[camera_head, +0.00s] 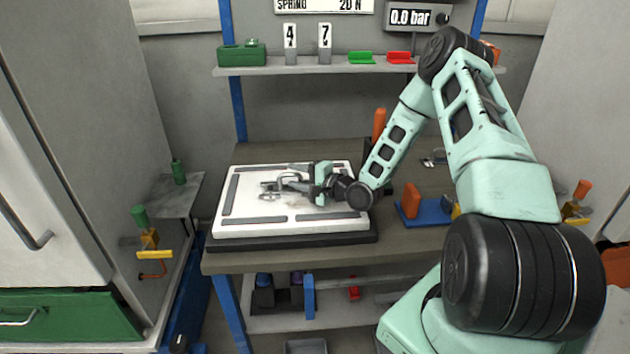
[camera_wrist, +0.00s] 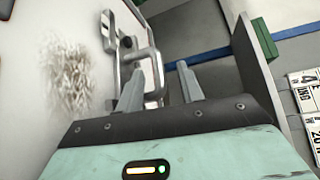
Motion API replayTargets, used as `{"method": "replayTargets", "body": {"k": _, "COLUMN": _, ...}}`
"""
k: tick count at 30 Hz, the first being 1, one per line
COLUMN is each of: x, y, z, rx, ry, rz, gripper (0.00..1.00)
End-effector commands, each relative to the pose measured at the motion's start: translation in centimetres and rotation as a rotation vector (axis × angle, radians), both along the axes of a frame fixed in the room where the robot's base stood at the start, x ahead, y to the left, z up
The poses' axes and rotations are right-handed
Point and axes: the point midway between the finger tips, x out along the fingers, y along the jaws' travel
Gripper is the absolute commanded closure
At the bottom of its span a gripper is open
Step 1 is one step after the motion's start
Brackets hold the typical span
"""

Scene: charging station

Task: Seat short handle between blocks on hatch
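The hatch (camera_head: 255,231) is a white panel with grey strips along its edges, lying on a dark base on the workbench. Grey tubular metalwork that looks like the handle (camera_head: 269,190) is at the middle of the hatch, by my gripper (camera_head: 296,185). In the wrist view, the fingers of my gripper (camera_wrist: 160,67) stand apart. The bent grey handle (camera_wrist: 151,58) is close to the left finger and partly passes behind it. I cannot tell whether it touches a finger or the panel. The blocks cannot be clearly told apart. A brown scuffed patch marks the white panel (camera_wrist: 25,110).
The workbench (camera_head: 235,262) has a blue tray with an orange piece (camera_head: 411,201) right of the hatch. A shelf (camera_head: 310,68) behind carries a green box, number tags, and green and red trays. Cabinets stand at both sides. My arm covers much of the right.

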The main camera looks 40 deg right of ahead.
Motion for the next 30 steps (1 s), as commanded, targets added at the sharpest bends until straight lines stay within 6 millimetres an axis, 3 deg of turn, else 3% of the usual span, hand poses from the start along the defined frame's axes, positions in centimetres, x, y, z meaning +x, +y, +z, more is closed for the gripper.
{"method": "replayTargets", "body": {"k": 5, "x": -2.7, "y": -1.0, "z": 0.2, "rx": 0.0, "ry": 0.001, "rz": -0.004, "gripper": 0.62}}
{"method": "replayTargets", "body": {"k": 21, "x": -13.9, "y": -4.4, "z": 1.7, "rx": 0.0, "ry": 0.0, "rz": -0.005, "gripper": 0.62}}
{"method": "replayTargets", "body": {"k": 30, "x": -16.0, "y": -5.0, "z": 2.1, "rx": 0.0, "ry": -0.001, "rz": -0.001, "gripper": 0.62}}
